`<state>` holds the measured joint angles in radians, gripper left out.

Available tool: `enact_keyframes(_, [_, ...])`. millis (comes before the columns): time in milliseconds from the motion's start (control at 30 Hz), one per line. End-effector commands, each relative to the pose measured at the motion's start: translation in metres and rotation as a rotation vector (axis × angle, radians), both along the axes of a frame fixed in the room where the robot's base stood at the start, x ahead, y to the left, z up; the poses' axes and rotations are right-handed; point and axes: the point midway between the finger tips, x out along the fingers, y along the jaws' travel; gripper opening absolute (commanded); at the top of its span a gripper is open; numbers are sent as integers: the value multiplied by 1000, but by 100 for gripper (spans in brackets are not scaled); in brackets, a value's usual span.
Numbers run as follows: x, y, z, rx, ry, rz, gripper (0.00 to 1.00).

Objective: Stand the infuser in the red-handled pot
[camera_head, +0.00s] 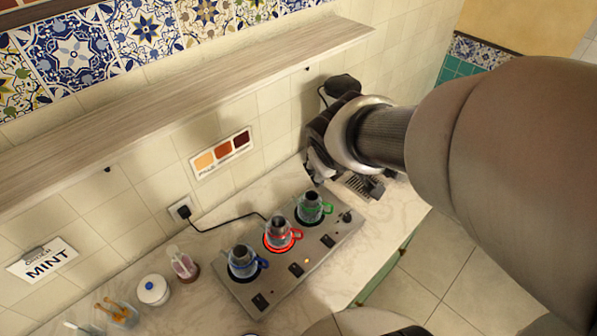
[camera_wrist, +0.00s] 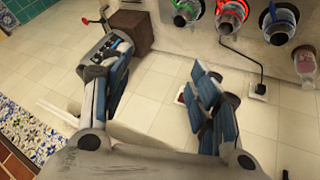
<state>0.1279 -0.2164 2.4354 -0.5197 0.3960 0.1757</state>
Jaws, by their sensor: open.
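The red-handled pot (camera_head: 278,235) stands upright on the hot plate (camera_head: 235,292), between a blue-handled pot (camera_head: 242,262) and a green-handled pot (camera_head: 310,207). The red-handled pot (camera_wrist: 230,14) also shows at the top of the wrist view. My gripper (camera_head: 318,168) is near the tiled wall, above the counter's far end and apart from the pots. In the wrist view its fingers are spread, with nothing between them. I cannot pick out the infuser for sure. My gripper and arm hide part of the counter's far end.
A slatted rack (camera_head: 362,184) lies at the counter's far end, near a dark brown block (camera_wrist: 137,31). A black cord runs from the hot plate to a wall socket (camera_head: 182,209). A wooden shelf (camera_head: 200,95) juts out above. A glass (camera_head: 184,264) and white jar (camera_head: 153,290) stand left.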

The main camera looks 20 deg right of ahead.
Motion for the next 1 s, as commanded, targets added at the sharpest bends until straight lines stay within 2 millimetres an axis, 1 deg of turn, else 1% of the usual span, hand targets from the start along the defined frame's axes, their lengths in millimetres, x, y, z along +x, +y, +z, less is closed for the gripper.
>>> enact_keyframes(33, [-18,8,13,23,-4,-26,56])
enact_keyframes(67, [-30,13,18,39,2,-41,56])
enact_keyframes(100, [-45,20,23,66,11,-59,56])
enact_keyframes(167, [-68,33,29,110,27,-75,56])
enact_keyframes(200, [-83,41,32,141,38,-82,56])
enact_keyframes(300, [-115,63,36,214,66,-82,56])
enact_keyframes(400, [-138,80,37,273,91,-72,56])
enact_keyframes(500, [-151,90,38,308,106,-62,56])
enact_keyframes(600, [-156,94,38,321,113,-57,56])
enact_keyframes(1000, [-156,94,38,321,114,-58,56])
